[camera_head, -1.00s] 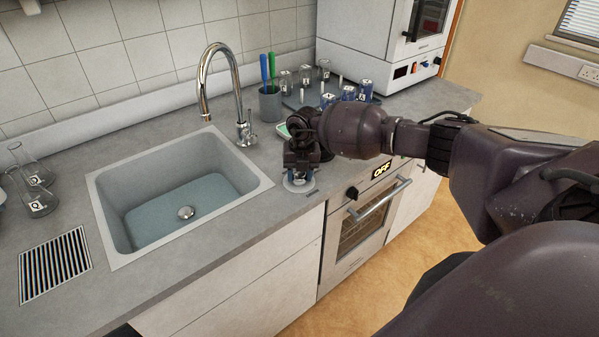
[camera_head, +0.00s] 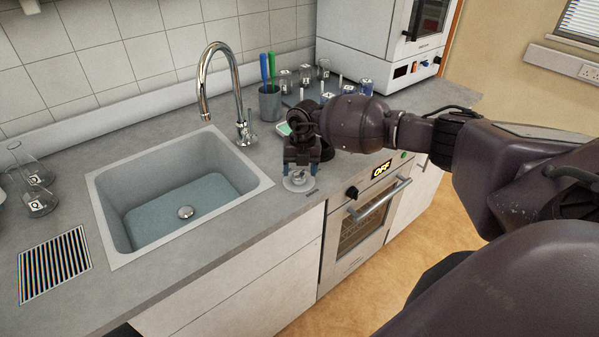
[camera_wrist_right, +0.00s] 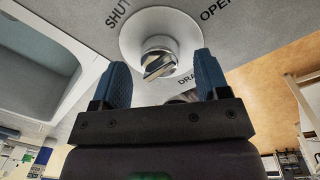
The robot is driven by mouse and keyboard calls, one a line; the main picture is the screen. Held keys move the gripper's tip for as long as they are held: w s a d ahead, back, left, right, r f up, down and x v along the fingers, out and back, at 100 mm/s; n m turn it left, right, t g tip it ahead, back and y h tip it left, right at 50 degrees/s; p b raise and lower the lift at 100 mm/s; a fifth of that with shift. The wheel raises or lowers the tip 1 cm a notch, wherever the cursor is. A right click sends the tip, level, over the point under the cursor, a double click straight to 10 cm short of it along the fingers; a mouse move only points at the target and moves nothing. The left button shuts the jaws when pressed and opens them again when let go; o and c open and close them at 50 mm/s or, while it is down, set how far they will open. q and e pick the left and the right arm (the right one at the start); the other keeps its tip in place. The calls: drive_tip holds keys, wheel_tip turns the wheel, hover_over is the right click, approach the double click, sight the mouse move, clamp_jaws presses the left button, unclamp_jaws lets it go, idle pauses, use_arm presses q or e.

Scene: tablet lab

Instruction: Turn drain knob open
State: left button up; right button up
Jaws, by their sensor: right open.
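The drain knob (camera_wrist_right: 159,63) is a small shiny metal grip on a round white base (camera_wrist_right: 150,30) in the right wrist view. It also shows as a pale disc (camera_head: 299,184) on the counter right of the sink in the head view. The printed words SHUT, OPEN and part of DRAIN surround it. My right gripper (camera_head: 301,170) is just above the knob, with its blue fingers apart. In the right wrist view the open fingers (camera_wrist_right: 162,72) stand on either side of the knob, with visible gaps. My left gripper is not in view.
The sink (camera_head: 100,205), with water and a round drain, lies left of the knob. The faucet (camera_head: 243,125) stands behind. A pen cup (camera_head: 270,104) and several labelled beakers stand farther back. The oven (camera_head: 350,240), showing OFF, is below the counter's front edge.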

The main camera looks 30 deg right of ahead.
sight(302, 171)
wheel_tip(302, 171, up, 9)
drive_tip(key=shift+s+d, duration=0.15)
drive_tip(key=shift+d, duration=0.15)
idle(0.5)
